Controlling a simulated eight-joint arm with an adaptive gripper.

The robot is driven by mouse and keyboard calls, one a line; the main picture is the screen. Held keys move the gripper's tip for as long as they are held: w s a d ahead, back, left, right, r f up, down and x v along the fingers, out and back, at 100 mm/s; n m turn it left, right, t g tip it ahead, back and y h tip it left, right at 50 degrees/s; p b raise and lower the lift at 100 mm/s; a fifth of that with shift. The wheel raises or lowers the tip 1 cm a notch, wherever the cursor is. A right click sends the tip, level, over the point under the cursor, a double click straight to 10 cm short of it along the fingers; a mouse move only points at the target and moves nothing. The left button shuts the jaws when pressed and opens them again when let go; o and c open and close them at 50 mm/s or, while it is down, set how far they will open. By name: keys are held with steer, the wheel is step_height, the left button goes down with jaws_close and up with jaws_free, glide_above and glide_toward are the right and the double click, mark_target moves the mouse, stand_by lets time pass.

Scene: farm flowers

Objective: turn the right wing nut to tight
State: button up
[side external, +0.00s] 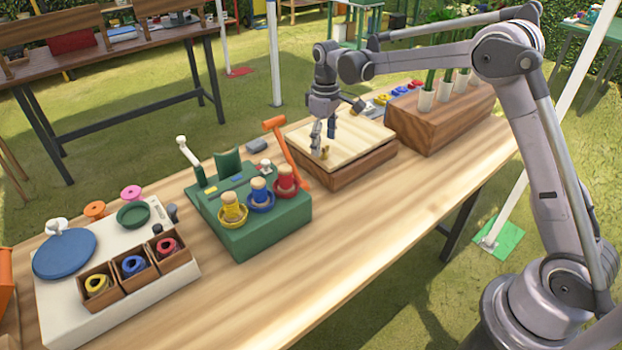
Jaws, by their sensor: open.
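A small brass-coloured piece, which looks like a wing nut (325,154), sits on the pale wooden top of a low box (365,139) right of the table's middle. It is too small to tell how its wings are turned or how tight it is. My gripper (322,146) points down over this box with its fingers apart, just above or around the brass piece. I cannot tell whether the fingers touch it. Any second wing nut on the box is not clearly visible; the fingers may hide part of the top.
A green block (270,222) with yellow, blue and red knobs and an orange lever (288,150) stands left of the box. A wooden planter (440,115) with several white pots stands close on the right. A white board (95,315) lies far left. The front table strip is clear.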

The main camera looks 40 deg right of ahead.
mark_target(324, 153)
steer(key=shift+f, duration=1.1)
